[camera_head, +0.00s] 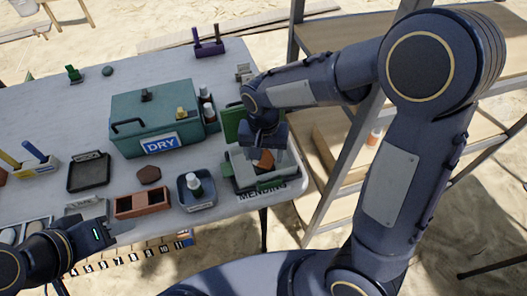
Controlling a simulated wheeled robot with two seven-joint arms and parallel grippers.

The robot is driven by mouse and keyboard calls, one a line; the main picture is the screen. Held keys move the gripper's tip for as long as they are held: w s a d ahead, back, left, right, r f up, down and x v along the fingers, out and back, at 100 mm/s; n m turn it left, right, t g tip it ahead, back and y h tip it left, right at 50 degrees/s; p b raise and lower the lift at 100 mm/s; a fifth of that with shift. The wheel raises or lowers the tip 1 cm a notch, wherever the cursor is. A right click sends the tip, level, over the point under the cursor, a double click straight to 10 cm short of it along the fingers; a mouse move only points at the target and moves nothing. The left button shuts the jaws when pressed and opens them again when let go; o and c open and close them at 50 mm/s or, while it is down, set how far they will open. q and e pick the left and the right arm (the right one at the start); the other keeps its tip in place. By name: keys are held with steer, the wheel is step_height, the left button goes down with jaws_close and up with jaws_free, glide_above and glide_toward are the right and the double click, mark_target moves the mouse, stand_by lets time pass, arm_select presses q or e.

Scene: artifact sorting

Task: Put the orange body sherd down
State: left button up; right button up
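The orange body sherd (264,158) is at the fingers of my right gripper (264,151), which points down over the mending tray (238,186) at the table's right front corner. The gripper appears shut on the sherd, though its body hides part of the grip. The sherd is over the tray; I cannot tell whether it touches the tray. The tray has pale and green parts, and the word MENDING shows at its front. My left gripper (118,226) is at the table's front edge at lower left, appears open, and has nothing in it.
A teal box labelled DRY (150,108) stands left of the tray, with bottles beside it. A blue tray with a bottle (196,191), a reddish-brown box (142,205) and a black tray (88,174) stand along the front. A shelf rack (335,165) is close on the right.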

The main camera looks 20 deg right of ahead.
mark_target(264, 159)
steer(key=shift+o, duration=1.1)
steer(key=shift+r, duration=0.25)
step_height(264, 159, up, 12)
steer(key=p, duration=0.2)
steer(key=s+d+n+t+y, duration=0.1)
steer(key=s+d, duration=0.3)
steer(key=s, duration=0.4)
steer(key=s+d+n+t+y, duration=0.1)
steer(key=s+d+t, duration=0.3)
steer(key=s, duration=0.4)
steer(key=shift+d+t+y, duration=0.3)
steer(key=shift+d+y, duration=0.15)
steer(key=shift+y, duration=0.45)
steer(key=shift+r, duration=0.15)
